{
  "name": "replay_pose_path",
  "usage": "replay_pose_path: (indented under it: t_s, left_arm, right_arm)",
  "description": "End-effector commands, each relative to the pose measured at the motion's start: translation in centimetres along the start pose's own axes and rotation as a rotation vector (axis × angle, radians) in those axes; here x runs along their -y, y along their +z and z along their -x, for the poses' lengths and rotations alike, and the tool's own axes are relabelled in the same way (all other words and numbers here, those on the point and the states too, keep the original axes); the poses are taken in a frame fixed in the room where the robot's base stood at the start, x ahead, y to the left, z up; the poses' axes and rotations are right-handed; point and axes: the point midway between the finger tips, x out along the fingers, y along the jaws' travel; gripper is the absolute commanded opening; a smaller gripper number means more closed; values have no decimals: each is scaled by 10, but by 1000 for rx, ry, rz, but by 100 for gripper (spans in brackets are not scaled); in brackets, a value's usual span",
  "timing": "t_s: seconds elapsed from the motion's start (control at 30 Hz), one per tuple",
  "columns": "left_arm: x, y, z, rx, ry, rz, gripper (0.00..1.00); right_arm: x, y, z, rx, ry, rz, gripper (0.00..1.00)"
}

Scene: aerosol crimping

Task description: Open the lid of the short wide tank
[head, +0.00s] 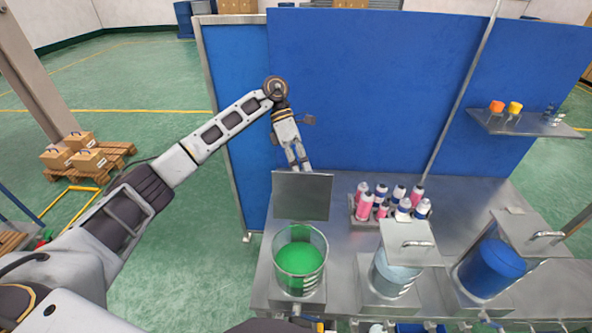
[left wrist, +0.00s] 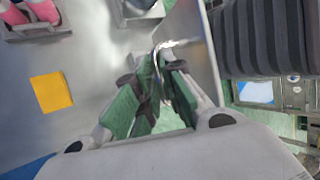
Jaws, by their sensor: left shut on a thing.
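The short wide tank (head: 300,258) is a clear round vessel with green contents at the left end of the steel bench. Its flat square metal lid (head: 302,198) stands raised, near upright, behind the open top. My left gripper (head: 303,165) is at the lid's upper edge, reaching down from behind. In the left wrist view its green-padded fingers (left wrist: 157,78) are shut around the curved lid handle (left wrist: 165,47), beside the lid plate (left wrist: 197,50). The handle is hidden behind the lid in the head view. My right gripper is out of view.
Two more tanks stand to the right, one pale (head: 393,272) and one blue (head: 490,268), each with a handled lid. A rack of pink and white cans (head: 385,203) sits behind. Blue panels (head: 370,90) rise behind the bench. A yellow square (left wrist: 52,93) lies on the bench.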

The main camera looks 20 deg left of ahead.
Motion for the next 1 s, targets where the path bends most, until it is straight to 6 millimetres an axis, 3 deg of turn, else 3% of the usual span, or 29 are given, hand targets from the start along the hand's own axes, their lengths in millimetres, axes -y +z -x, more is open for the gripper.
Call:
replay_pose_path:
  t_s: [0.03, 0.97, 1.0]
  left_arm:
    - [-6, -5, -11, -20, -27, 15, 0]
    - [-20, -1, -12, -21, -118, 57, 0]
    - [-20, -1, -12, -21, -118, 57, 13]
  right_arm:
    - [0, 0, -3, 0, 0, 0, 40]
    - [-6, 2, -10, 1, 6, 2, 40]
    - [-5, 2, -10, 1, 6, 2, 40]
